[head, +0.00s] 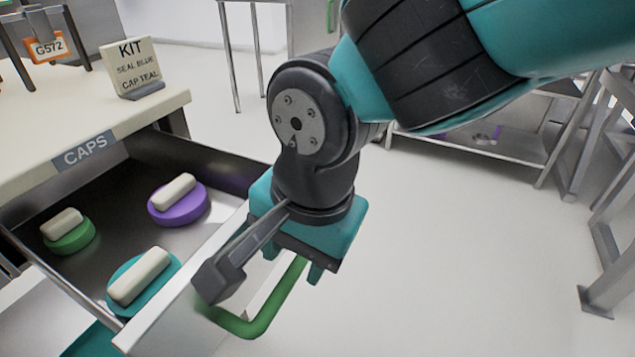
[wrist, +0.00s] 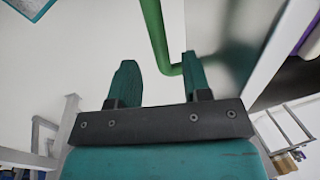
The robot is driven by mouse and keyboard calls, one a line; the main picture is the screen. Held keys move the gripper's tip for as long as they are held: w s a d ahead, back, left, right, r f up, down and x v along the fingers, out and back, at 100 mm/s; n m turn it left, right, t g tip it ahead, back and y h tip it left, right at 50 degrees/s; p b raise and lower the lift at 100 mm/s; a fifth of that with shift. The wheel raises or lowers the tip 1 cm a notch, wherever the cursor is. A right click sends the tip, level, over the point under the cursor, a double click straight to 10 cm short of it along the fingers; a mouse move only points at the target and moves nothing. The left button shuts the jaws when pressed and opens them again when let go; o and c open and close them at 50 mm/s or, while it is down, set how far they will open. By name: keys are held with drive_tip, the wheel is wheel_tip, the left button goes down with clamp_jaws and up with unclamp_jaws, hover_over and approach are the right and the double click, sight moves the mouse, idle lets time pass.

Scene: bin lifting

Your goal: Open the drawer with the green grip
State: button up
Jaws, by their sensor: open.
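The drawer (head: 155,322) under the worktop labelled CAPS stands pulled out, its inside showing. Its green grip (head: 256,325) is a bent bar on the drawer's front. My gripper (head: 295,265) is over the grip, at the front of the drawer, with its fingers pointing down. In the wrist view my gripper (wrist: 157,78) has its two teal fingers apart. The green grip (wrist: 158,35) runs down toward the gap and bends toward the right finger. I cannot tell whether it touches that finger. Part of the grip is hidden behind my wrist in the head view.
In the drawer lie a green cap (head: 72,240), a purple cap (head: 190,207) and a teal cap (head: 165,283), each with a pale block on it. A KIT sign (head: 133,65) stands on the worktop (head: 60,125). Open floor (head: 450,250) lies to the right.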

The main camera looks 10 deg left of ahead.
wheel_tip(320, 180, up, 14)
drive_tip(key=d+p, duration=0.2)
drive_tip(key=p, duration=0.1)
drive_tip(key=shift+s+d+p, duration=0.35)
drive_tip(key=shift+s+p, duration=0.05)
drive_tip(key=shift+s, duration=0.05)
drive_tip(key=s+d+f+n+y, duration=0.1)
drive_tip(key=d+f+n, duration=0.3)
drive_tip(key=d, duration=0.5)
drive_tip(key=d+f+n+y, duration=0.1)
drive_tip(key=d+f+n, duration=0.1)
drive_tip(key=d+n, duration=0.55)
wheel_tip(320, 180, up, 23)
drive_tip(key=d+p, duration=0.1)
drive_tip(key=p, duration=2.2)
drive_tip(key=shift+s+d+m+g, duration=0.3)
drive_tip(key=shift+s+m, duration=0.05)
drive_tip(key=shift+m, duration=0.1)
